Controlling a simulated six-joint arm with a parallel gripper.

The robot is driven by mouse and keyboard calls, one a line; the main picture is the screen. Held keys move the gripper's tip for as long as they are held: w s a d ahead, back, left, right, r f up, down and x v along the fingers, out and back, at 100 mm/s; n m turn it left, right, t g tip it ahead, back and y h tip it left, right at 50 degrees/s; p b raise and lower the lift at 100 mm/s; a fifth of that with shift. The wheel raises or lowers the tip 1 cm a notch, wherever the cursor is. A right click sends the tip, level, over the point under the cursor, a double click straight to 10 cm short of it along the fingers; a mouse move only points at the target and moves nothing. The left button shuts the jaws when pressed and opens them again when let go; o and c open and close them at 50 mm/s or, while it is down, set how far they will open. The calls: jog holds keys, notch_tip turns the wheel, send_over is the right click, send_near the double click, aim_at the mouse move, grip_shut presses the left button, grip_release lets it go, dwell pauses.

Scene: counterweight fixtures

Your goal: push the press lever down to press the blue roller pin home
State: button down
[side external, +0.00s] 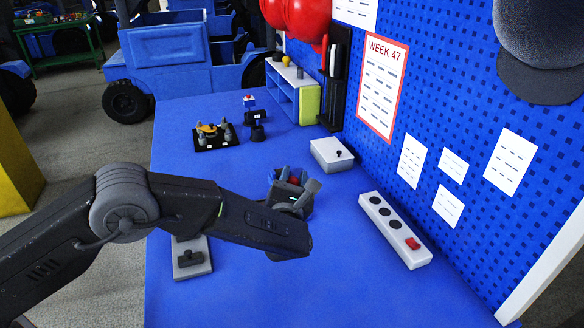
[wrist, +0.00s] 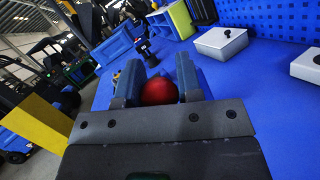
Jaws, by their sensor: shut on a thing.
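My gripper (side external: 288,178) is over the middle of the blue bench, in front of the small white box. In the wrist view its two blue-grey fingers (wrist: 160,88) stand on either side of a round red knob (wrist: 158,92), and they are shut on it. The red knob shows only partly between the fingers in the side view (side external: 293,180). It looks like the end of the press lever, but the lever's arm and the press body are hidden behind my gripper and wrist. I cannot make out the blue roller pin in either view.
A white box with a black knob (side external: 332,154) and a white strip with a red switch (side external: 396,230) lie to the right. A black-based fixture (side external: 211,137) and a small dark stand (side external: 257,131) sit behind. A grey plate (side external: 191,265) is at front left. The front right bench is clear.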

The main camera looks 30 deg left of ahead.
jog(key=shift+s+d+f, duration=0.2)
jog(key=shift+d+f, duration=0.05)
jog(key=shift+f, duration=0.5)
jog(key=shift+s+d+f, duration=0.2)
jog(key=shift+d+f, duration=0.05)
jog(key=shift+f, duration=0.55)
jog(key=c, duration=0.8)
grip_release()
jog(key=shift+a, duration=0.1)
jog(key=shift+s+d+f, duration=0.55)
jog(key=shift+s+f, duration=0.65)
jog(key=shift+s, duration=1.05)
jog(key=shift+s+d+f, duration=0.5)
jog(key=shift+s+f, duration=0.75)
jog(key=shift+s, duration=0.95)
jog(key=shift+s+d+f, duration=0.55)
jog(key=shift+s+f, duration=0.65)
jog(key=shift+s, duration=1.05)
jog(key=shift+r, duration=0.1)
jog(key=shift+r, duration=0.3)
jog(key=a+r, duration=0.3)
jog(key=a, duration=0.1)
jog(key=a+r, duration=0.7)
jog(key=shift+a+r, duration=0.1)
jog(key=shift+a, duration=0.25)
